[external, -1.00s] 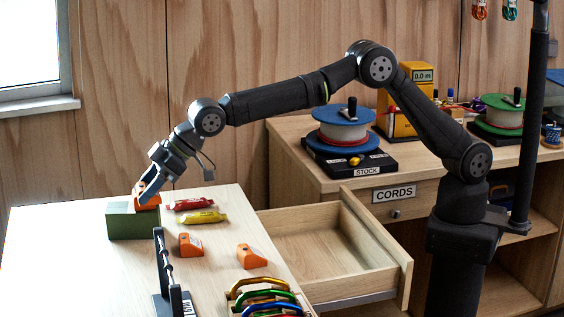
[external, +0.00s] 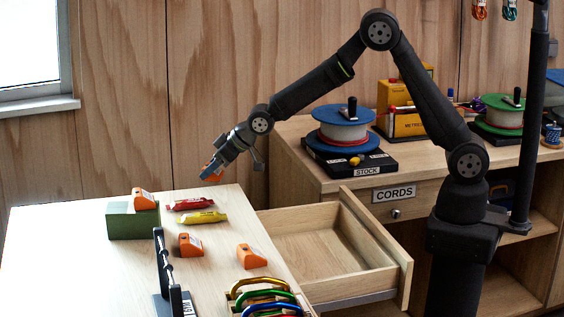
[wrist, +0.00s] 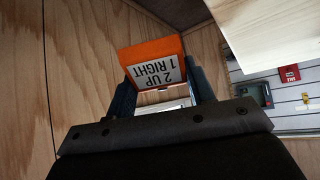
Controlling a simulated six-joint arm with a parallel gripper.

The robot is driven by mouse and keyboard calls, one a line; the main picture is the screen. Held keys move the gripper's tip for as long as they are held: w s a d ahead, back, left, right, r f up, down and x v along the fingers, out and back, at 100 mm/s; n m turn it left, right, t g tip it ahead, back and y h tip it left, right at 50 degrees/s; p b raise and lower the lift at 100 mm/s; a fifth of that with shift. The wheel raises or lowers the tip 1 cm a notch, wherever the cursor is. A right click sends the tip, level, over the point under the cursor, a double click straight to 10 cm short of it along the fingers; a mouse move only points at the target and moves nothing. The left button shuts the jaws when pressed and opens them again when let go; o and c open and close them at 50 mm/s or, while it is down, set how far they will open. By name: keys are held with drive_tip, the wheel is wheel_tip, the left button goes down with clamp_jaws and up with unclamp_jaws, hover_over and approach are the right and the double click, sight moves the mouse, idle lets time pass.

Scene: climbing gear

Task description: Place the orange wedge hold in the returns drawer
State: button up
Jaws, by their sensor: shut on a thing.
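An orange wedge hold (wrist: 158,54) with a label reading "2 UP 1 RIGHT" is between the fingers of my gripper (wrist: 160,88) in the wrist view. My gripper is shut on it. In the external view my gripper (external: 212,168) holds this wedge (external: 212,175) in the air, above the table's back edge and right of the green block. Other orange wedges sit on the green block (external: 144,197) and on the table (external: 190,245) (external: 251,257). An open, empty wooden drawer (external: 320,250) stands right of the table; no label on it is readable.
A red tube (external: 190,204) and a yellow tube (external: 203,217) lie near the green block (external: 132,222). A black rack (external: 163,270) and coloured carabiners (external: 262,295) are at the table's front. A cabinet (external: 310,160) labelled CORDS holds a spool (external: 343,130).

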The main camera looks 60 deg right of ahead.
drive_tip(key=s+d+f+m+h, duration=0.1)
drive_tip(key=s+d+f, duration=0.25)
drive_tip(key=d, duration=0.45)
drive_tip(key=s+d+f+m+h, duration=0.1)
drive_tip(key=s+d+f+m, duration=0.1)
drive_tip(key=s+d, duration=0.45)
drive_tip(key=s+d+f+m+h, duration=0.1)
drive_tip(key=s+d+f, duration=0.2)
drive_tip(key=d, duration=0.7)
drive_tip(key=a+r+n+g+y, duration=0.1)
drive_tip(key=a+r+n+y, duration=0.25)
drive_tip(key=a, duration=0.35)
drive_tip(key=a+r+n+g+y, duration=0.1)
drive_tip(key=a+r+n+y, duration=0.1)
drive_tip(key=a+n, duration=0.3)
drive_tip(key=n+g+y, duration=0.3)
drive_tip(key=n+g, duration=0.7)
drive_tip(key=n, duration=0.4)
hover_over(320, 274)
drive_tip(key=f, duration=0.7)
drive_tip(key=shift+d, duration=0.2)
drive_tip(key=shift+s+a+f, duration=0.1)
drive_tip(key=shift+a+f, duration=0.2)
drive_tip(key=shift+f, duration=1.9)
